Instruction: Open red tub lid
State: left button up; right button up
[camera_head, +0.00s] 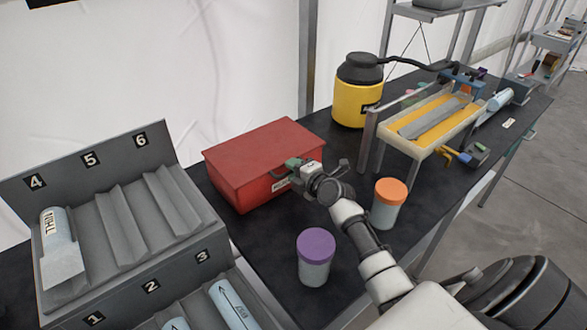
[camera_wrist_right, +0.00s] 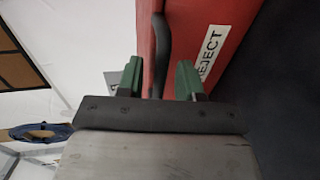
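The red tub (camera_head: 250,185) stands on the black table with its red lid (camera_head: 262,150) lying shut on top. In the right wrist view its red side (camera_wrist_right: 205,30) carries a white "REJECT" label (camera_wrist_right: 212,48) and a dark curved handle (camera_wrist_right: 161,50). My right gripper (camera_head: 292,165) is at the tub's front, by the handle. In the right wrist view its two green fingers (camera_wrist_right: 160,80) are apart, with the handle between them. I cannot see the fingers pressing on the handle. My left gripper is not in view.
A purple-lidded jar (camera_head: 315,258) and an orange-lidded jar (camera_head: 388,203) stand on either side of my right arm. A grey numbered rack (camera_head: 115,215) is left of the tub. A yellow canister (camera_head: 357,95) and a tray stand (camera_head: 430,125) are behind to the right.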

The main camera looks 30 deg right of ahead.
jog(key=shift+w, duration=0.2)
grip_shut()
dwell(0.3)
